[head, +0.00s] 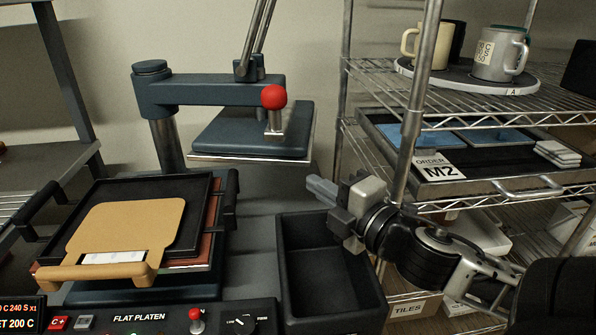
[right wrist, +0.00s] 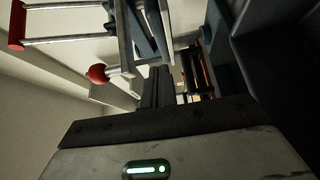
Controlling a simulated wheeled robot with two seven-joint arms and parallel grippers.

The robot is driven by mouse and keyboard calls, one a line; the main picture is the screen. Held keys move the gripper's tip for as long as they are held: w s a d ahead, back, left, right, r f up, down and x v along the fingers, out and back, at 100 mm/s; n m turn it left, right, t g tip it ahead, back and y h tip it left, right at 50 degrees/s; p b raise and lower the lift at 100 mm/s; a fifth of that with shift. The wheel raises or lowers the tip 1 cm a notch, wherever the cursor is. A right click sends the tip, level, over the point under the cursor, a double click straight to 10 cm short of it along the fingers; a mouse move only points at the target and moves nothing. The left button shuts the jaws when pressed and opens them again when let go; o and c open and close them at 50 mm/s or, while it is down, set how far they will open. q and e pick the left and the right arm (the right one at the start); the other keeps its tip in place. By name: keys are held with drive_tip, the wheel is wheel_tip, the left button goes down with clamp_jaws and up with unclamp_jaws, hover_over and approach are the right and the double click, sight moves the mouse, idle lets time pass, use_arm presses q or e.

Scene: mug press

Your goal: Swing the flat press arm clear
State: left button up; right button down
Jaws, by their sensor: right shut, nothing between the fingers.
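The flat press arm (head: 215,90) is a dark blue-grey beam on a pivot post (head: 165,140). It reaches right from the post, with its upper plate (head: 255,130) behind and to the right of the lower press bed, not over it. On the bed lie a black tray (head: 195,190) and a tan paddle-shaped board (head: 130,230). My right gripper (head: 318,188) is shut and empty, below and right of the plate, apart from the knob. My left gripper is out of view.
A black open bin (head: 325,270) stands below my right gripper. A wire rack on the right holds mugs (head: 500,52) and an order tray (head: 440,168). A control panel (head: 150,318) with a red-knobbed lever lies in front. A steel rack post (head: 415,110) stands near my right arm.

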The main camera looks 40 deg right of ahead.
sight(310, 157)
drive_tip(key=w+d+b, duration=0.1)
drive_tip(key=w, duration=0.5)
drive_tip(key=w+d+b, duration=0.1)
drive_tip(key=w, duration=0.1)
drive_tip(key=shift+w+d+b, duration=0.3)
drive_tip(key=shift+w+d, duration=0.05)
drive_tip(key=shift+w, duration=0.05)
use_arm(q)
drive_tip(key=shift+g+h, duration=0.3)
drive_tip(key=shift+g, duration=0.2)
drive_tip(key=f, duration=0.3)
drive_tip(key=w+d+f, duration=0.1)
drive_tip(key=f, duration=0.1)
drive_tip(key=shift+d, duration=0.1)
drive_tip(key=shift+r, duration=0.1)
use_arm(e)
drive_tip(key=d, duration=0.1)
drive_tip(key=w+d+p, duration=0.1)
drive_tip(key=d, duration=0.1)
drive_tip(key=w+d+p, duration=0.1)
drive_tip(key=shift+d, duration=0.15)
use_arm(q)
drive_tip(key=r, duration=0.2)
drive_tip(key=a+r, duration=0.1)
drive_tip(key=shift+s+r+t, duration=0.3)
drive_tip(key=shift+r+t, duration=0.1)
use_arm(e)
drive_tip(key=shift+s, duration=0.15)
